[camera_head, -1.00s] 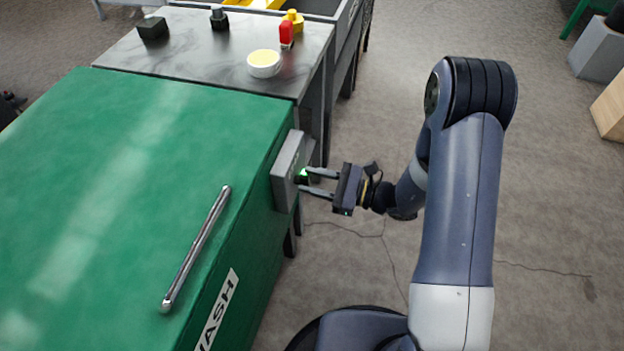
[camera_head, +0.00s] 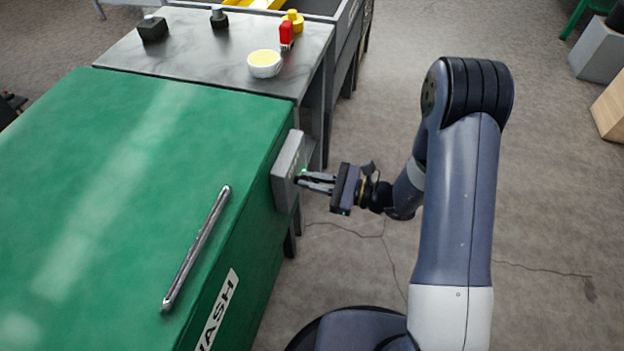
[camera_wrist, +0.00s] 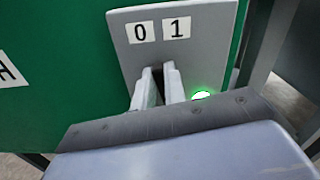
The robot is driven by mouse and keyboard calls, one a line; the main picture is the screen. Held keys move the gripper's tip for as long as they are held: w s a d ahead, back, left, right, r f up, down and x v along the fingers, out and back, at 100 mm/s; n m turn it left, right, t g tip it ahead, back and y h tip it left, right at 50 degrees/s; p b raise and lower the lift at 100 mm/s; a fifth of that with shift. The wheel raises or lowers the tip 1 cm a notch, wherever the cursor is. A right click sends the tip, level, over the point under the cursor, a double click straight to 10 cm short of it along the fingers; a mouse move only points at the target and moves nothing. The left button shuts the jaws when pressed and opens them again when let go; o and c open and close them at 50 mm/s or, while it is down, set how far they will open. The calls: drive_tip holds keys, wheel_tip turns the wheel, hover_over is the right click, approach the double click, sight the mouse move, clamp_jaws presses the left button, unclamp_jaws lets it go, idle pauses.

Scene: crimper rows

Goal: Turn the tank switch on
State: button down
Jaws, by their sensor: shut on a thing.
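The green tank (camera_head: 130,190) has a grey switch box (camera_head: 287,170) on its right side. In the wrist view the box's plate (camera_wrist: 208,45) carries the labels "0" (camera_wrist: 141,32) and "1" (camera_wrist: 176,28). A green light (camera_wrist: 201,95) glows on the plate, to the right of the fingers. My gripper (camera_head: 305,180) is at the face of the box, its fingers close together and shut on the switch. In the wrist view the fingers (camera_wrist: 158,88) cover most of the switch; only a dark part (camera_wrist: 157,74) shows between them. Its exact angle cannot be told.
A grey table (camera_head: 200,55) behind the tank bears a bowl with yellow contents (camera_head: 264,64), a red bottle (camera_head: 286,36), a yellow one (camera_head: 294,20) and dark objects. A metal handle (camera_head: 197,248) is on the tank lid.

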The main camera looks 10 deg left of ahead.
drive_tip(key=shift+m, duration=0.3)
drive_tip(key=m+p, duration=0.1)
drive_tip(key=m, duration=0.1)
drive_tip(key=m+p, duration=0.1)
drive_tip(key=m, duration=0.2)
drive_tip(key=w+m+p, duration=0.1)
drive_tip(key=m, duration=0.1)
drive_tip(key=shift+f+p, duration=0.1)
drive_tip(key=shift+p, duration=0.25)
drive_tip(key=shift+m, duration=0.4)
drive_tip(key=c, duration=1.5)
unclamp_jaws()
drive_tip(key=shift+d, duration=0.1)
drive_tip(key=shift+o, duration=0.2)
drive_tip(key=d, duration=1)
drive_tip(key=shift+s+d, duration=0.35)
drive_tip(key=shift+s, duration=0.1)
